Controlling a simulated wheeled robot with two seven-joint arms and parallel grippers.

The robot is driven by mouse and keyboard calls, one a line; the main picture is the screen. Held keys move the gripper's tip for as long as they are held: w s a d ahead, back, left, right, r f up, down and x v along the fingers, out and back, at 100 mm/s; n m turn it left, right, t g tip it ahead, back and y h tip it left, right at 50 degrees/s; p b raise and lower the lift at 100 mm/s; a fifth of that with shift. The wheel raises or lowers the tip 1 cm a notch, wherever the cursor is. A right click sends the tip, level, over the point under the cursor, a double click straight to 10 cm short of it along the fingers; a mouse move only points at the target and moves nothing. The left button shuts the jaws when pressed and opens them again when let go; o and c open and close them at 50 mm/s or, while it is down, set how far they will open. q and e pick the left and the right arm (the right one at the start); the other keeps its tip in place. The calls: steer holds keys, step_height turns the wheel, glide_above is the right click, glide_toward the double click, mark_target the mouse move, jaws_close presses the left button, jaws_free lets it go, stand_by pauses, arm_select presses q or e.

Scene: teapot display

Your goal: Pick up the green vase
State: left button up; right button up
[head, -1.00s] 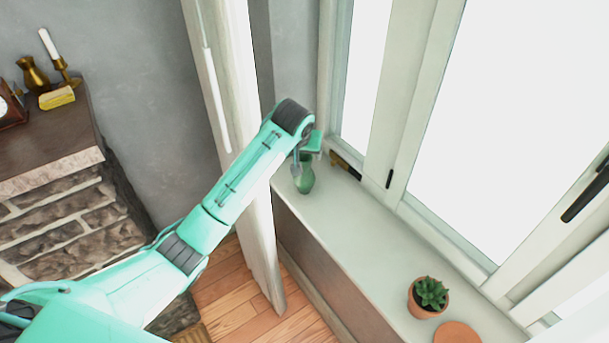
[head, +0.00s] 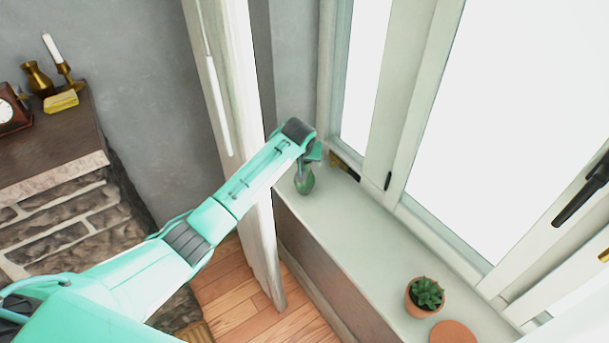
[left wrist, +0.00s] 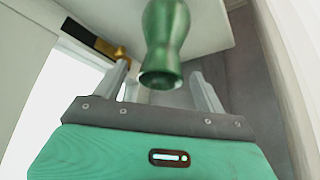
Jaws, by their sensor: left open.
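The green vase (head: 305,182) stands on the window sill at its far end, near the wall corner, in the head view. In the left wrist view the vase (left wrist: 165,40) is at the top middle, its mouth facing the camera. My left gripper (head: 304,165) is at the vase, partly hidden by its own arm in the head view. In the wrist view the left gripper (left wrist: 163,84) is open, with one finger on each side of the vase's mouth. Gaps show between the fingers and the vase. My right gripper is not in view.
A potted succulent (head: 425,296) and a terracotta disc (head: 455,333) are at the sill's near end. The middle of the sill (head: 350,240) is clear. A brass window handle (head: 343,164) is close behind the vase.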

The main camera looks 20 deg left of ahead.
arm_select(q)
steer(key=x, duration=0.2)
steer(key=shift+w+a+f+p, duration=0.1)
steer(key=shift+w+f+p, duration=0.05)
steer(key=shift+f+p, duration=0.2)
steer(key=shift+w+f, duration=0.15)
steer(key=shift+f, duration=0.1)
jaws_close()
steer(key=shift+r, duration=0.1)
